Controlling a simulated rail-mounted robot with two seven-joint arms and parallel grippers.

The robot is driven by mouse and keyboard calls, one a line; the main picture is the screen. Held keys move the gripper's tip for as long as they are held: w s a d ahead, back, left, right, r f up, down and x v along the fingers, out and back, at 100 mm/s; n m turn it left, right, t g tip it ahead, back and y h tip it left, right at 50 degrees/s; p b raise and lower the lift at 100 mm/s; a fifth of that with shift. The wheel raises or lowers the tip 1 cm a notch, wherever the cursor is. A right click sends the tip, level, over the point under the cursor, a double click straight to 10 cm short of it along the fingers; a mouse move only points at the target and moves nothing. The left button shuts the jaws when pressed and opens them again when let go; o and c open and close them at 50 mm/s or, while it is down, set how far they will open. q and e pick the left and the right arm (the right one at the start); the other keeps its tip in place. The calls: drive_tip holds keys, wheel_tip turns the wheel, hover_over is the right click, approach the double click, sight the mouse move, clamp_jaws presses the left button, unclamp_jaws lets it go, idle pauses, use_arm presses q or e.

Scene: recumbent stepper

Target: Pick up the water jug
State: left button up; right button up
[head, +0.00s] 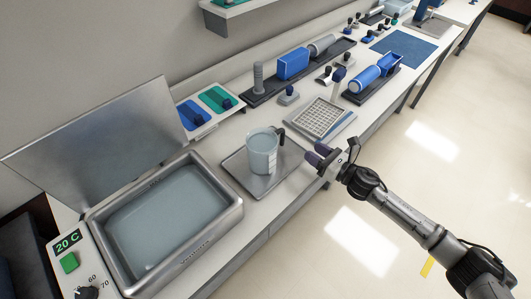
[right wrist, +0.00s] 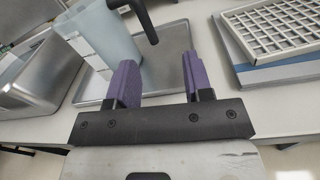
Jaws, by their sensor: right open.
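The water jug (head: 262,152) is a translucent, bluish beaker-like jug with a dark handle. It stands upright on a grey metal tray (head: 236,166) on the bench. In the right wrist view the jug (right wrist: 103,42) is at the upper left, and its black handle (right wrist: 143,20) reaches down toward the space between my fingers. My right gripper (head: 319,155) has purple fingers and is to the right of the jug, apart from it. The right wrist view shows these fingers (right wrist: 156,82) spread and empty. My left gripper is not in view.
A steel water bath (head: 235,212) with a raised lid (head: 95,135) stands left of the jug. A white grid rack (head: 320,118) is behind and right of the tray. Blue and green trays (head: 207,106) lie behind. Open floor (head: 350,235) is at the right.

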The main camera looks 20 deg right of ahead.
sight(278, 134)
drive_tip(key=shift+s+a+n+y, duration=0.1)
drive_tip(key=shift+a+n+y, duration=0.15)
drive_tip(key=shift+n, duration=0.35)
drive_tip(key=shift+s+a+n+y, duration=0.1)
drive_tip(key=shift+n+y, duration=0.25)
drive_tip(key=shift+n, duration=0.25)
drive_tip(key=shift+w+a, duration=0.2)
drive_tip(key=shift+a, duration=0.1)
drive_tip(key=b+x, duration=0.1)
drive_tip(key=x, duration=1.2)
drive_tip(key=shift+s+a+f, duration=0.1)
drive_tip(key=shift+a, duration=0.1)
clamp_jaws()
